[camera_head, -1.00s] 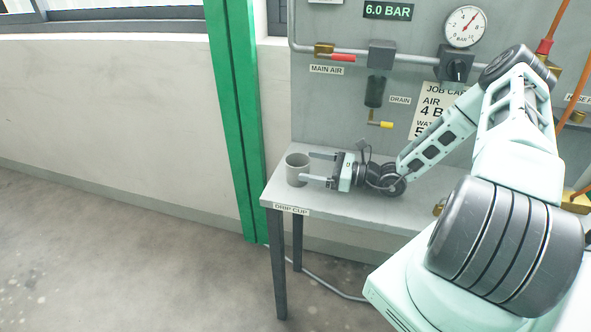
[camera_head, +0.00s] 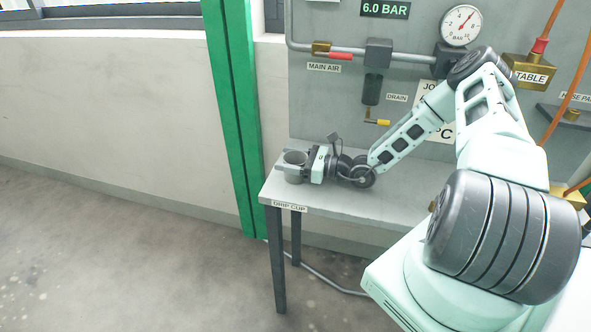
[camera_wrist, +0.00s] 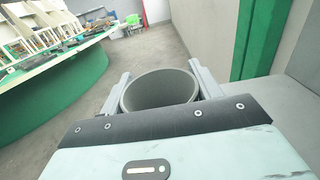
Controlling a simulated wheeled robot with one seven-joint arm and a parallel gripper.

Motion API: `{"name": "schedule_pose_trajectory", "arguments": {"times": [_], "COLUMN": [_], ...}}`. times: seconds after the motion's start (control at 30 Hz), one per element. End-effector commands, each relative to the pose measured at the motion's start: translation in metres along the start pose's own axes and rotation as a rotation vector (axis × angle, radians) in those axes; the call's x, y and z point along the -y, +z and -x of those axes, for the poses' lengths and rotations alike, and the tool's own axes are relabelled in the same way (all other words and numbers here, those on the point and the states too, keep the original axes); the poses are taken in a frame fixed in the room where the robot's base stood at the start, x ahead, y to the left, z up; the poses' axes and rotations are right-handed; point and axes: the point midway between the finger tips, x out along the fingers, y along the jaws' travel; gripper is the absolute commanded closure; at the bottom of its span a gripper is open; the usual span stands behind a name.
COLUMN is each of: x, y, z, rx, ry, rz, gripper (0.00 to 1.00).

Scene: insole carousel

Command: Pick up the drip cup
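The drip cup (camera_head: 294,170) is a grey, round, open-topped cup standing upright near the left end of the grey bench (camera_head: 340,197). My gripper (camera_head: 290,166) reaches in from the right, low over the bench, with one finger on each side of the cup. In the wrist view the cup (camera_wrist: 160,90) sits between the two fingers (camera_wrist: 160,84), its open mouth showing. The fingers are spread about the cup's width. I cannot tell whether they touch its wall. The lower part of the cup is partly hidden by the near finger.
A "DRIP CUP" label (camera_head: 290,206) is on the bench's front edge. A green post (camera_head: 238,120) stands just left of the bench. A grey panel with a gauge (camera_head: 460,26) and a drain valve (camera_head: 377,122) rises behind. A green round table (camera_wrist: 50,90) shows in the wrist view.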

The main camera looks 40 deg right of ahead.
Motion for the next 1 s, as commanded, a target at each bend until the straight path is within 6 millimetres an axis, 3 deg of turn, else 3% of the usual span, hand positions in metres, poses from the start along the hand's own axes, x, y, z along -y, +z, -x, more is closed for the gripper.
{"name": "schedule_pose_trajectory", "arguments": {"times": [0.43, 0.8, 1.0], "x": [0.000, 0.000, 0.000], "y": [0.009, 0.078, 0.098], "z": [0.000, 0.000, 0.000], "rx": [0.000, 0.000, 0.000], "ry": [0.001, 0.002, 0.000], "rz": [0.003, 0.003, 0.001], "gripper": [0.59, 0.59, 0.59]}}
